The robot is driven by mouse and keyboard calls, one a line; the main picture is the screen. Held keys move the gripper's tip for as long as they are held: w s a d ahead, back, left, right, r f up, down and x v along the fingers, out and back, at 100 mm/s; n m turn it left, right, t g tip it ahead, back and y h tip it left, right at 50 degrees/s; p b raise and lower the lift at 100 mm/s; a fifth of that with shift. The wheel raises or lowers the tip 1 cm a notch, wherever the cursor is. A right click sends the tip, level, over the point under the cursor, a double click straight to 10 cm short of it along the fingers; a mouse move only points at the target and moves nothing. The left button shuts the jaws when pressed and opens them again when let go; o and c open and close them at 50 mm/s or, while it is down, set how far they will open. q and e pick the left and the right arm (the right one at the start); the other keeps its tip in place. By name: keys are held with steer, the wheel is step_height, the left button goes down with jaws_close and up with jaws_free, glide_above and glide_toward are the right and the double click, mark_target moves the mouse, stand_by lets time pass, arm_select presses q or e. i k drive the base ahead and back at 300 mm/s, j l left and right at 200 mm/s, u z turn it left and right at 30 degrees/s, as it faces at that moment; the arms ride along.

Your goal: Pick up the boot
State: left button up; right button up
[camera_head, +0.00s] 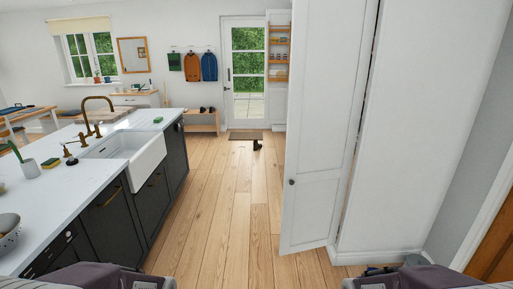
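A small dark boot (257,145) lies on the wooden floor far ahead, at the right front edge of the doormat (243,135). It is small in the picture, and its exact pose is hard to tell. Only parts of my two arms show, at the bottom left and bottom right edges. Neither gripper is in view, and both arms are far from the boot.
A kitchen island (60,190) with a white sink (130,150) stands on the left. A tall white cupboard door (325,130) stands open on the right. Clear floor (220,210) runs between them. A low bench (203,120) and glazed door (246,75) are at the back.

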mark_target(255, 145)
steer(key=i+j+u, duration=0.3)
steer(key=i, duration=0.75)
steer(key=i+j+u, duration=0.1)
steer(key=i+u, duration=0.15)
steer(key=i, duration=0.8)
steer(key=i+l+z, duration=0.15)
steer(key=i, duration=0.75)
steer(key=i+z, duration=0.1)
steer(key=i, duration=0.75)
steer(key=i+z, duration=0.15)
steer(key=i, duration=0.75)
steer(key=i+j+z, duration=0.15)
steer(key=i, duration=0.75)
steer(key=i+z, duration=0.1)
steer(key=i, duration=0.65)
steer(key=i+z, duration=0.15)
steer(key=i, duration=0.55)
steer(key=i+j+z, duration=0.1)
steer(key=i, duration=0.65)
steer(key=i+l+u, duration=0.35)
steer(key=i+u, duration=0.15)
steer(key=i, duration=0.15)
steer(key=i+l+u, duration=0.45)
steer(key=i+l, duration=0.15)
steer(key=i+l+u, duration=0.5)
steer(key=l, duration=0.3)
